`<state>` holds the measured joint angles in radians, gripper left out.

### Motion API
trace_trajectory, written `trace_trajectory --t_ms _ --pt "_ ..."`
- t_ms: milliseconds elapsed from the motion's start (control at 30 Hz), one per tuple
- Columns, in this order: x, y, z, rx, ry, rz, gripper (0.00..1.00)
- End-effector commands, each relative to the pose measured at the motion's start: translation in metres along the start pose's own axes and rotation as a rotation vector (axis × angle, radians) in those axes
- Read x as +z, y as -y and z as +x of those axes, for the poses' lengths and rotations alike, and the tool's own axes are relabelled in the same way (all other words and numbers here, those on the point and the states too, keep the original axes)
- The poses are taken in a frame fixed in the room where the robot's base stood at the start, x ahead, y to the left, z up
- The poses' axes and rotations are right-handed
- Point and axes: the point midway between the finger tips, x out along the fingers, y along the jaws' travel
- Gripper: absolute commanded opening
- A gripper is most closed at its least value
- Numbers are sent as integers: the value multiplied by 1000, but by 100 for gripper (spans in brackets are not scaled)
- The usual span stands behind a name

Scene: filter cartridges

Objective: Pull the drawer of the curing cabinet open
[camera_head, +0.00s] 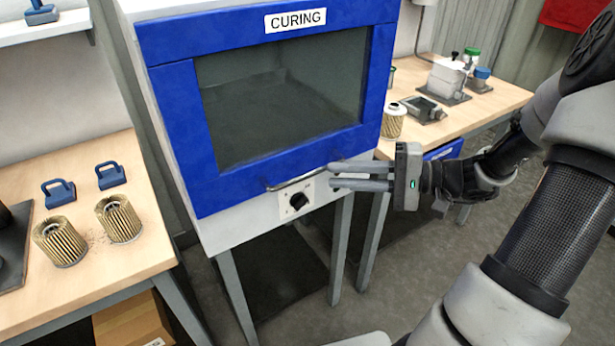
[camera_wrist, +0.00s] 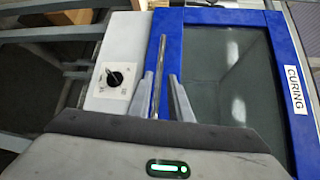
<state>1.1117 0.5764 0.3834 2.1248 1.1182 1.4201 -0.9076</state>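The curing cabinet (camera_head: 260,228) is a white box on grey legs. Its blue front (camera_head: 174,100) has a dark window and a CURING label and sits closed against the body. A metal bar handle (camera_head: 292,182) runs along the front's lower edge. My gripper (camera_head: 331,175) is at the handle's right end, its two fingers apart, pointing left. In the wrist view the handle (camera_wrist: 161,65) lies in line with the gap between the open fingers (camera_wrist: 163,92). I cannot tell whether either finger touches it.
A black knob (camera_head: 298,201) sits below the handle. The left bench (camera_head: 95,255) holds pleated filters and blue handled pieces. The right bench (camera_head: 480,105) holds a filter, a small device and lidded jars. Floor in front of the cabinet is clear.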

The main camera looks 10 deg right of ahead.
Motion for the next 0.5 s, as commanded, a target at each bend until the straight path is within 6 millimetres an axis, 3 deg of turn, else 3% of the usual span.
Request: trace_trajectory --t_ms 200,500 --pt "1 -2 46 1 4 0 18" --pt "0 -1 75 2 1 0 18"
